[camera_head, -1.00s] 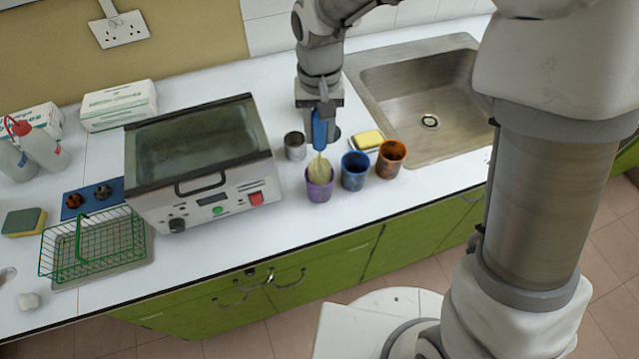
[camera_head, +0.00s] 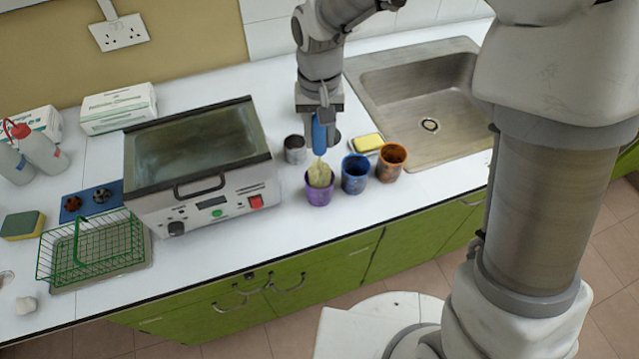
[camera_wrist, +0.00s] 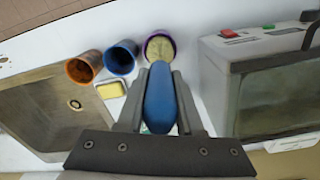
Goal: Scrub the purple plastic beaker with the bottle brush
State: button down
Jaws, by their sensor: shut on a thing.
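The purple beaker (camera_head: 319,193) stands upright on the white counter, left of the blue beaker, in the head view. It also shows at the top of the wrist view (camera_wrist: 147,51). My gripper (camera_head: 320,118) is shut on the blue handle of the bottle brush (camera_wrist: 158,98), above the beaker. The brush's pale yellow bristles (camera_head: 320,174) point down into the beaker's mouth. Their lower end is hidden inside the beaker. In the wrist view the bristles (camera_wrist: 160,48) fill most of the opening.
A blue beaker (camera_head: 355,175) and an orange beaker (camera_head: 391,163) stand close on the right, with a grey metal cup (camera_head: 295,149) behind. A yellow sponge (camera_head: 367,142) lies by the sink (camera_head: 455,145). A water bath (camera_head: 215,208) and green wire basket (camera_head: 92,250) are left.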

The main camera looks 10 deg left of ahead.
notch_tip(320, 180, up, 10)
jog(key=p, duration=0.6)
jog(key=shift+r+p, duration=0.1)
jog(key=shift+p, duration=0.25)
